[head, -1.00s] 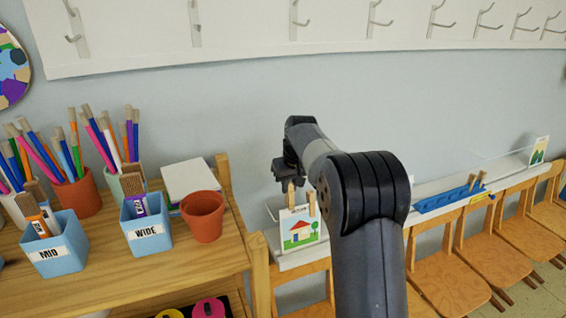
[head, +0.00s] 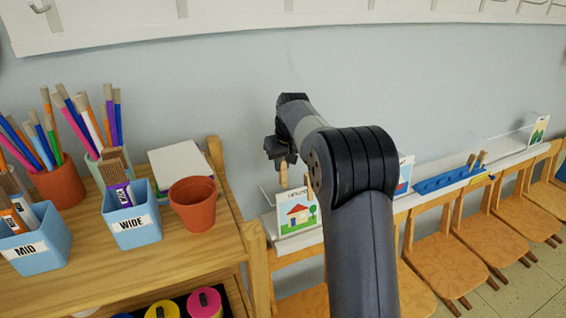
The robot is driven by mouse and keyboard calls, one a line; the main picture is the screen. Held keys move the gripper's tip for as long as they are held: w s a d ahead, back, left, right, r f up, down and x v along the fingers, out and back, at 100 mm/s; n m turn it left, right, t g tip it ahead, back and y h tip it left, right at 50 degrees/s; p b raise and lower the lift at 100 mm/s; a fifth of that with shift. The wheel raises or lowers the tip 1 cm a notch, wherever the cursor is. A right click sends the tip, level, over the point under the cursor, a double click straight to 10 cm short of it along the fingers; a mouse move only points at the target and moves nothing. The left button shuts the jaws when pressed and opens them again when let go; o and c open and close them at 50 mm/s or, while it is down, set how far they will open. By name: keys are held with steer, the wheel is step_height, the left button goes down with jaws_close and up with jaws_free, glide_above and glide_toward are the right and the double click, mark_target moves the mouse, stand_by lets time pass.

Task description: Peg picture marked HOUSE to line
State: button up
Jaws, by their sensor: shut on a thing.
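The picture with a red-roofed house and a green tree (head: 298,214) stands upright at the left end of the white ledge, with small blurred lettering at its top. One wooden peg (head: 283,175) is at its top left edge and another (head: 310,187) at its top right. My gripper (head: 282,162) is just above the left peg and appears shut on it; the fingertips are small and dark. A thin pale line (head: 497,136) shows above the ledge at the right; my arm hides its middle. The blue peg rack (head: 440,184) on the ledge holds a few pegs.
A blue and red picture (head: 405,174) is partly behind my arm; another picture (head: 539,130) is at the far right. Wooden chairs (head: 455,252) line the ledge. At left, a wooden shelf (head: 180,246) bears a terracotta pot (head: 193,203) and brush tubs (head: 131,222).

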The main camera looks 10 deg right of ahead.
mark_target(284, 181)
steer(key=shift+b+x, duration=0.65)
steer(key=shift+x, duration=0.35)
steer(key=shift+s+f+b, duration=0.15)
steer(key=shift+f+b, duration=0.45)
steer(key=shift+b, duration=0.05)
steer(key=shift+s+f+b, duration=0.15)
steer(key=shift+f+b, duration=0.45)
steer(key=shift+s+d+f+b, duration=0.1)
steer(key=shift+s+f+b, duration=0.1)
steer(key=shift+f+b, duration=1)
steer(key=shift+f+p, duration=0.35)
steer(key=o, duration=0.8)
steer(key=shift+o, duration=0.4)
steer(key=shift+o, duration=1)
